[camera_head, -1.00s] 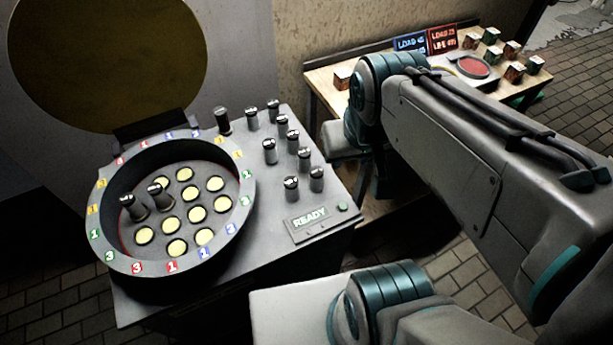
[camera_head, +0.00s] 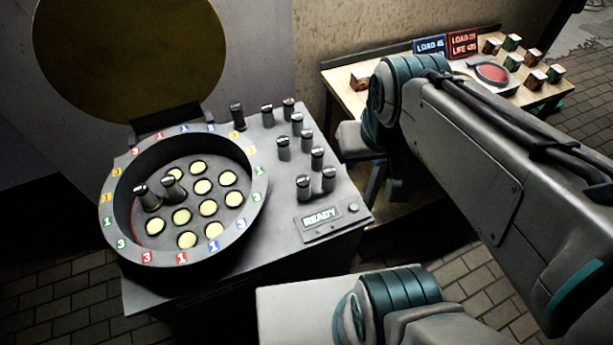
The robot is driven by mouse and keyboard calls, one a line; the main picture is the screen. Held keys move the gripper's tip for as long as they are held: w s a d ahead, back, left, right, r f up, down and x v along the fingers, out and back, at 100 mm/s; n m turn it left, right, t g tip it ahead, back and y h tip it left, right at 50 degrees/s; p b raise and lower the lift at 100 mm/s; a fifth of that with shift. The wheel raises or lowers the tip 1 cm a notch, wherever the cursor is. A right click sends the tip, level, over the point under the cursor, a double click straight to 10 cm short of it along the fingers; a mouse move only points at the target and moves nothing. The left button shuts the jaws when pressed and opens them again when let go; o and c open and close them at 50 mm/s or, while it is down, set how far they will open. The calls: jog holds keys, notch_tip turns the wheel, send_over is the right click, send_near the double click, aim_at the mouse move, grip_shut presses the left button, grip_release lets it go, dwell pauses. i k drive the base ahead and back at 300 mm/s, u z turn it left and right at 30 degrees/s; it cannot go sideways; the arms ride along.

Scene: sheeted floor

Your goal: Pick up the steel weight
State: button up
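Several small dark-grey metal cylinders with pale bands near the top, which look like steel weights (camera_head: 303,188), stand upright on the right part of a grey console (camera_head: 262,235). One darker cylinder (camera_head: 237,117) stands at the back, beside the ring. Two more cylinders (camera_head: 150,199) stand inside the round walled dish, among yellow discs. I cannot tell which cylinder the task means. My arm reaches in from the right, and its elbow is over the front of the wooden table. My gripper is not in view.
The dish's raised rim (camera_head: 147,258) carries coloured numbers. A READY panel (camera_head: 320,218) sits at the console's front right. A wooden table (camera_head: 345,75) behind my arm holds several small blocks, two sign boards (camera_head: 463,44) and a red disc (camera_head: 493,73). Brick floor shows in front.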

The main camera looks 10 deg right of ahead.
aim_at(328, 171)
jog(key=u, duration=3.55)
jog(key=k, duration=1.55)
jog(key=z, duration=1.9)
jog(key=i, duration=0.5)
jog(key=u, duration=0.05)
